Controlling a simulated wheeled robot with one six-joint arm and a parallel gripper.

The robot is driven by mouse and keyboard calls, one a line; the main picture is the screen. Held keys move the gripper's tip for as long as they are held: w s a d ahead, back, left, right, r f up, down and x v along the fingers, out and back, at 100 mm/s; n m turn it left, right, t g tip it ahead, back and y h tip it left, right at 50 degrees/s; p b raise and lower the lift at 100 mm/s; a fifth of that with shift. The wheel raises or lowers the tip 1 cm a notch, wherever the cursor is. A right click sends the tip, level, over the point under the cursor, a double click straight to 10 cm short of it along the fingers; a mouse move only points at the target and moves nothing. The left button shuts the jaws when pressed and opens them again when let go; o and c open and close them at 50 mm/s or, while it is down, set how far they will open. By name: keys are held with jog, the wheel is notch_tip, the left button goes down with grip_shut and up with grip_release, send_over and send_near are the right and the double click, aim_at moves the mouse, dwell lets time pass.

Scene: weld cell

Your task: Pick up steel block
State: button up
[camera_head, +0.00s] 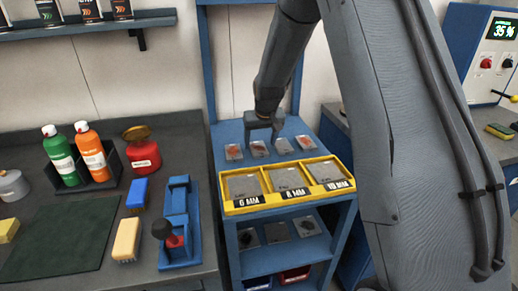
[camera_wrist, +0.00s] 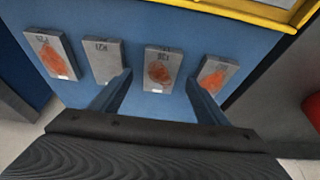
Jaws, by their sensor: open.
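Several small flat grey steel blocks lie in a row on the top of the blue cart. One is plain grey, and it shows in the head view (camera_head: 283,146) and the wrist view (camera_wrist: 102,60). The others carry orange-red, rust-like patches: one at the wrist view's left (camera_wrist: 52,55), one in the middle (camera_wrist: 158,68) and one at the right (camera_wrist: 213,73). My gripper (camera_head: 263,138) is open and empty over the row. In the wrist view its fingers (camera_wrist: 158,84) straddle the middle patched block, with the plain block just left of the left finger. Finger height above the blocks is unclear.
A yellow tray (camera_head: 232,205) with plates in labelled compartments stands at the cart's front edge. A lower cart shelf (camera_head: 262,262) holds more plates. The dark workbench (camera_head: 135,190) at left carries bottles, a red can and a blue clamp fixture (camera_head: 180,225).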

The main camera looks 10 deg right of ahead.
aim_at(259, 148)
jog(key=shift+p+x, duration=0.45)
jog(key=shift+x, duration=1.1)
jog(key=shift+c, duration=0.2)
jog(key=shift+r, duration=0.1)
jog(key=c, duration=1.4)
jog(key=shift+w, duration=0.1)
grip_shut()
jog(key=shift+r, duration=0.15)
